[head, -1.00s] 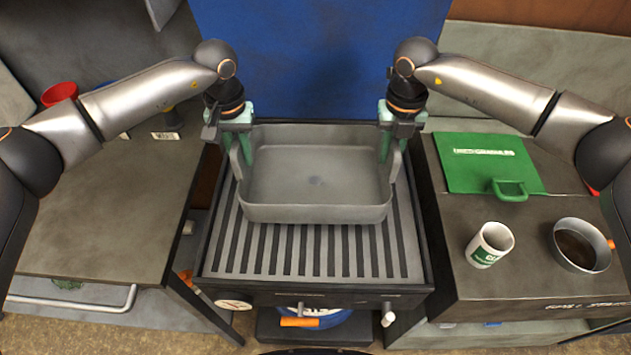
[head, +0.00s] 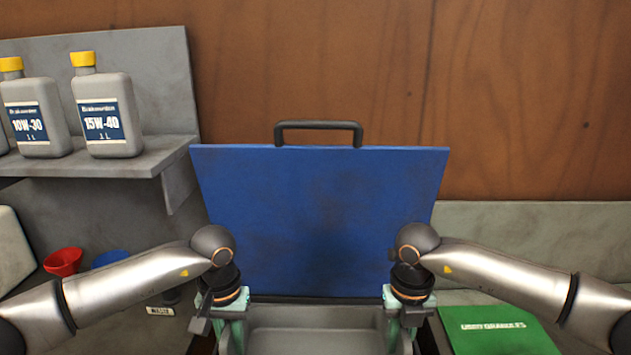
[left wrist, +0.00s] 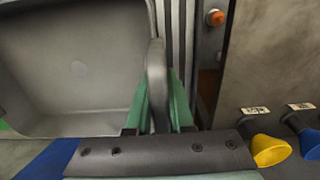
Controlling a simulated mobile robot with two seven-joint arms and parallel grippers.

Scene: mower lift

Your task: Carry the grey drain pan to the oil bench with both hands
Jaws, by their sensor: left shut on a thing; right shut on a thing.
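The grey drain pan (head: 315,342) shows at the bottom middle of the head view, with only its far part in frame. My left gripper (head: 232,332) is shut on the pan's left side, and my right gripper (head: 398,330) is shut on its right side. In the left wrist view the pan (left wrist: 75,65) fills the left, and the green fingers of my left gripper (left wrist: 158,105) close on its handle. Dark slats show beyond that handle; I cannot tell whether the pan touches them. The bench with oil bottles is at the left, its top mostly out of frame.
A raised blue panel (head: 320,205) with a black handle stands behind the pan. Oil bottles (head: 108,118) stand on a grey shelf (head: 150,155) at the upper left. Red (head: 63,262) and blue (head: 108,258) funnels sit below. A green lid (head: 492,328) lies at the right.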

